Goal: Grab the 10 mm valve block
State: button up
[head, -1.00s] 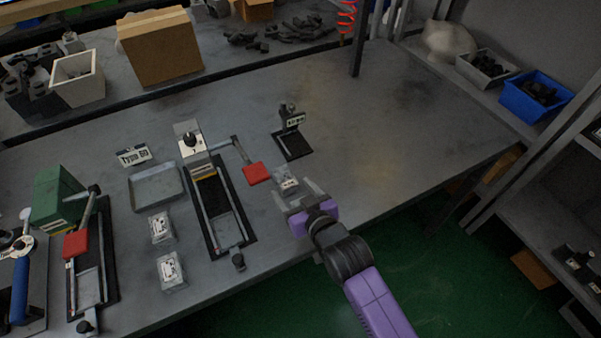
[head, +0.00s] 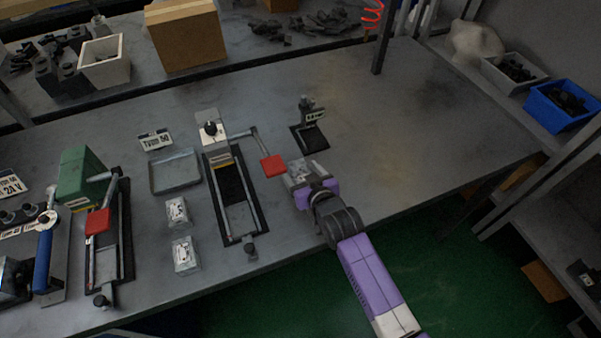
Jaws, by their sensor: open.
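The other two, an upper block (head: 176,211) and a lower block (head: 184,254), lie left of that fixture. Their size marks are too small to read, so I cannot tell which is 10 mm.
A black-railed fixture (head: 228,198) with a red handle (head: 273,166) stands just left of my gripper. A small stand (head: 311,126) with a label is behind it. A metal tray (head: 175,172) and green machine (head: 84,175) are farther left. The bench's right side is clear.

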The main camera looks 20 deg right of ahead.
grip_shut()
jog(key=shift+r, duration=0.1)
dwell(0.4)
